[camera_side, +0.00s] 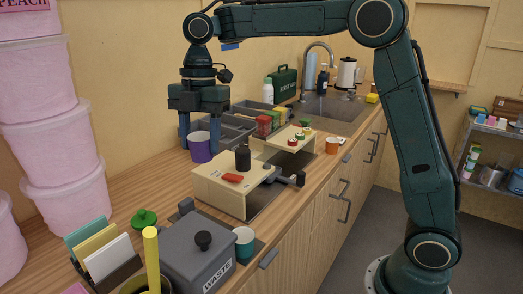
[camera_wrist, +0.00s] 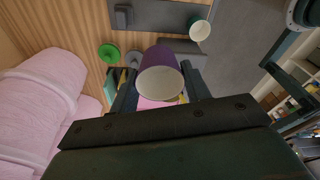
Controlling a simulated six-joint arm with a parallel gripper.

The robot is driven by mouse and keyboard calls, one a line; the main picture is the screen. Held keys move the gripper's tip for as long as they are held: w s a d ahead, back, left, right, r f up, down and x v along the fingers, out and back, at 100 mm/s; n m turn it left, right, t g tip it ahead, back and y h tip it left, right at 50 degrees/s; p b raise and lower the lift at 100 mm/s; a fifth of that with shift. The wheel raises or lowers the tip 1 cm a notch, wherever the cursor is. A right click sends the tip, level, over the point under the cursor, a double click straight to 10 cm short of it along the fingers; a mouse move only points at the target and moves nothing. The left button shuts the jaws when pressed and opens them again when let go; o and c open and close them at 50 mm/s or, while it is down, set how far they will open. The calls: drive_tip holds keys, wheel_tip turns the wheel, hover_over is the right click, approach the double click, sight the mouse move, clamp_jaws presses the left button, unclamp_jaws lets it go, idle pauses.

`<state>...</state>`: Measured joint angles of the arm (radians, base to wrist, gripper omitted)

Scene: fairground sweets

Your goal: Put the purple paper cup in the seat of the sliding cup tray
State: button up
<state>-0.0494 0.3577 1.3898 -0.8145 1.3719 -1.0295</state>
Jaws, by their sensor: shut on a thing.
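The purple paper cup (camera_side: 201,150) is upright between the two blue fingers of my gripper (camera_side: 202,132), behind and left of the beige stand. In the wrist view the cup (camera_wrist: 158,58) shows its pale open mouth, with one dark finger on each side of my gripper (camera_wrist: 158,80). My gripper is shut on the cup and appears to hold it above the wooden counter. A dark sliding piece with a handle (camera_side: 291,179) sticks out at the front of the beige stand (camera_side: 222,184); it may be the cup tray. Its seat cannot be made out.
A grey waste box (camera_side: 198,251), a teal cup (camera_side: 244,241) and a green-topped item (camera_side: 144,217) are nearer. An orange cup (camera_side: 332,145) stands right. Grey bins (camera_side: 224,129) line the wall.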

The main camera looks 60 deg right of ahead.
drive_tip(key=w+d+m+t, duration=0.1)
drive_tip(key=w+d+m, duration=0.2)
drive_tip(key=d+m, duration=0.75)
drive_tip(key=r+m+t+h, duration=0.1)
drive_tip(key=r+m, duration=0.1)
drive_tip(key=m, duration=0.5)
hover_over(279, 173)
drive_tip(key=w+a, duration=0.1)
drive_tip(key=w, duration=0.3)
drive_tip(key=shift+s+f, duration=0.1)
drive_tip(key=shift+f, duration=0.05)
drive_tip(key=shift+a+f+n, duration=0.1)
drive_tip(key=shift+n, duration=0.15)
wheel_tip(279, 173, down, 16)
drive_tip(key=shift+r, duration=0.25)
drive_tip(key=shift+f, duration=0.1)
drive_tip(key=shift+f, duration=2)
drive_tip(key=shift+f, duration=0.1)
